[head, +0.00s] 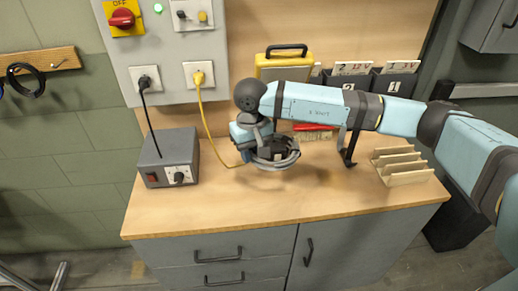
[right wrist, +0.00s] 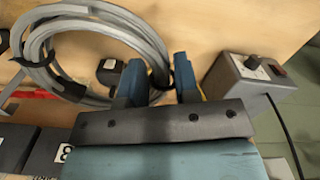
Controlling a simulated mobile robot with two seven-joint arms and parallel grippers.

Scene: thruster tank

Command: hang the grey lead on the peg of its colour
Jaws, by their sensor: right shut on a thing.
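The grey lead (head: 280,166) is a round coil above the wooden bench top, near its middle. It also shows large in the right wrist view (right wrist: 31,52). My right gripper (head: 261,152) is shut on one side of this coil, which passes between its blue fingers (right wrist: 160,76). The wooden peg rail (head: 40,59) is on the wall at the far left, well apart from the gripper. A coiled black lead (head: 24,80) hangs there, with a small bare peg (head: 59,64) to its right. Peg colours are too small to tell. My left gripper is not in view.
A grey power box (head: 166,158) stands on the bench left of the gripper, with a black cable up to the wall panel (head: 150,54). A yellow cable (head: 206,122) hangs between box and gripper. A yellow case (head: 283,67) stands behind my arm; a slotted wooden rack (head: 402,166) stands at right.

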